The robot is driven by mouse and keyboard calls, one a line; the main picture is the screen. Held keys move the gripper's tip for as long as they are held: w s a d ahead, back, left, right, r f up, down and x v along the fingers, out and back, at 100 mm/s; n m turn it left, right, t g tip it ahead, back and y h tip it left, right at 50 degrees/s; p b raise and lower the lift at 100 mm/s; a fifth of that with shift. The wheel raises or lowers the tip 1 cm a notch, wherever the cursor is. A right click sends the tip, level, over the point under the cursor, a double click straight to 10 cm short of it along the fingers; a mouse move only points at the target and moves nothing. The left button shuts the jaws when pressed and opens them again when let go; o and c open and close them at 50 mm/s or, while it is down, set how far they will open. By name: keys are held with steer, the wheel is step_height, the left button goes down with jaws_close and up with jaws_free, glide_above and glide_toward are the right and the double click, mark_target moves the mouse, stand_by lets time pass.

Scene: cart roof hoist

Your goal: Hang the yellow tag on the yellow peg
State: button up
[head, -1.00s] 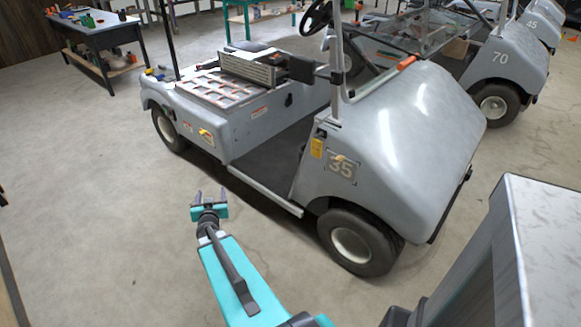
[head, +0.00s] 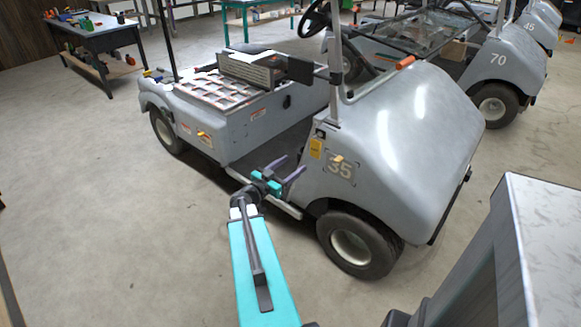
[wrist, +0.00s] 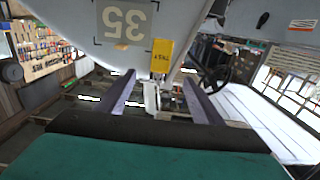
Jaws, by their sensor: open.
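The yellow tag (head: 316,148) hangs on the grey cart's front corner, left of the number 35 plate. In the wrist view the tag (wrist: 162,55) shows upside down, beyond and between my fingertips. My gripper (head: 294,164) is open and empty, with its purple fingers pointing toward the cart just left of and below the tag. It also shows in the wrist view (wrist: 158,78), apart from the tag. A small yellow-orange peg (head: 338,158) sticks out at the 35 plate. Another orange-yellow peg (head: 204,134) is on the cart's rear side panel. I cannot tell their exact shades.
The cart's front wheel (head: 352,247) and side step (head: 262,200) are close to my arm. A pale-topped grey block (head: 545,240) stands at the lower right. A workbench (head: 95,35) is at the back left. The floor on the left is clear.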

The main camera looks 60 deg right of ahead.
mark_target(315, 146)
steer(key=shift+d, duration=0.15)
steer(key=shift+p+x, duration=0.4)
steer(key=shift+x, duration=6.35)
steer(key=c, duration=1.3)
steer(key=shift+r+p, duration=0.35)
steer(key=shift+p, duration=0.3)
steer(key=shift+w, duration=0.1)
steer(key=shift+w+a+r+p, duration=0.2)
steer(key=shift+a+p, duration=0.15)
steer(key=shift+a, duration=0.4)
steer(key=shift+w+a+r+p, duration=0.2)
steer(key=shift+a+p, duration=0.15)
steer(key=shift+a, duration=0.4)
steer(key=shift+w+a+r+p, duration=0.2)
steer(key=shift+a+p, duration=0.15)
steer(key=shift+a, duration=0.45)
steer(key=shift+a, duration=0.15)
